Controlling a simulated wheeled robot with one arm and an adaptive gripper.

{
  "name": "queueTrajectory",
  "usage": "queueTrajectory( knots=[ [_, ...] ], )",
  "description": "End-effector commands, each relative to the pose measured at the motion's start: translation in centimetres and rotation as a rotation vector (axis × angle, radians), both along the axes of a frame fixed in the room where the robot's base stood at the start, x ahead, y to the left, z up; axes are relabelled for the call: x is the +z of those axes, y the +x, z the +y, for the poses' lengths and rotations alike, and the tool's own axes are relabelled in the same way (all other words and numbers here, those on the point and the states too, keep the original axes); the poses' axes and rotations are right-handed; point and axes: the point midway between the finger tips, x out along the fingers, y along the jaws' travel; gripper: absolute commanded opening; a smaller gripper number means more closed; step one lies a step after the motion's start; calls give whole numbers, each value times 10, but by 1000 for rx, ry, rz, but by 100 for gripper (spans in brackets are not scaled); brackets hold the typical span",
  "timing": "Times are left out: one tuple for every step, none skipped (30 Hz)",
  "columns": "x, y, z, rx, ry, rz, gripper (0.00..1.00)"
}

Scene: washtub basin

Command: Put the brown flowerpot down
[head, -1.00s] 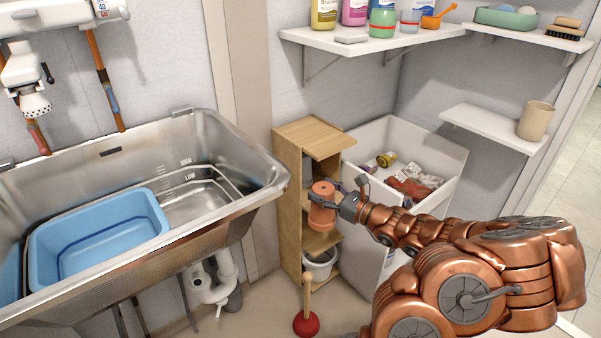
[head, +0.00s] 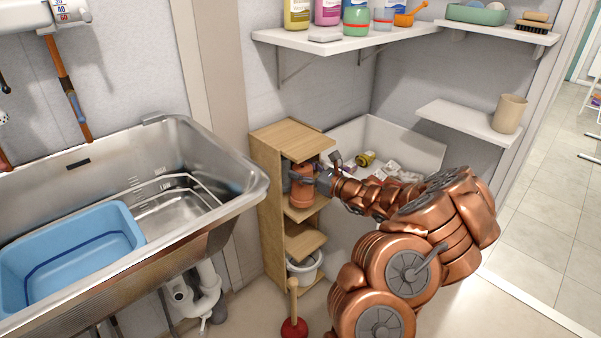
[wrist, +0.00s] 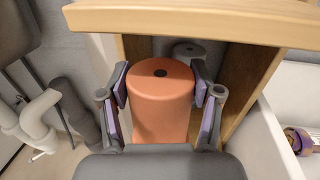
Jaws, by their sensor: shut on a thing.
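The brown flowerpot (head: 302,188) is terracotta-coloured and upside down, with its drain hole facing up. It is at the upper open compartment of a narrow wooden shelf unit (head: 268,205), under the top board and over the middle board (head: 306,211). My gripper (wrist: 160,90) is shut on the flowerpot, one purple-padded finger on each side, and reaches in from the right in the head view. The flowerpot also shows upright in its inverted pose in the wrist view (wrist: 160,108). Its lower rim is hidden there, so I cannot tell whether it touches the board.
A grey item (wrist: 188,52) stands behind the flowerpot in the compartment. The top board (wrist: 200,22) is close above. A white bin (head: 415,145) stands right of the unit, the steel basin (head: 225,205) left. A plunger (head: 294,325) stands in front; a bucket (head: 304,270) sits below.

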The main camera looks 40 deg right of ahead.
Motion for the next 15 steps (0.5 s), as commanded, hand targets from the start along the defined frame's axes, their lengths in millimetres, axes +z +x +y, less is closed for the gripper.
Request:
queueTrajectory(
  knots=[
    [-3, 8, -3, 4, -5, 1, 0],
    [-4, 11, -5, 2, -4, 2, 0],
    [-4, 17, -8, 3, -4, 2, 0],
    [-4, 21, -10, 2, -5, 2, 0],
    [-4, 24, -12, 2, -7, 1, 0],
    [-3, 29, -14, 3, -7, -1, 0],
    [-4, 32, -17, 1, -5, 0, 0],
    [-5, 34, -18, 2, -4, 0, 0],
    [-5, 37, -19, 2, -1, 1, 0],
    [-5, 39, -21, 2, -1, 0, 0],
    [-5, 40, -21, 2, -1, 0, 0],
    [-5, 42, -22, 2, -2, -1, 0],
    [-5, 42, -23, 2, -2, -1, 0],
    [-4, 43, -23, 2, -2, -1, 0],
    [-4, 44, -24, 1, -2, -1, 0]
  ],
)
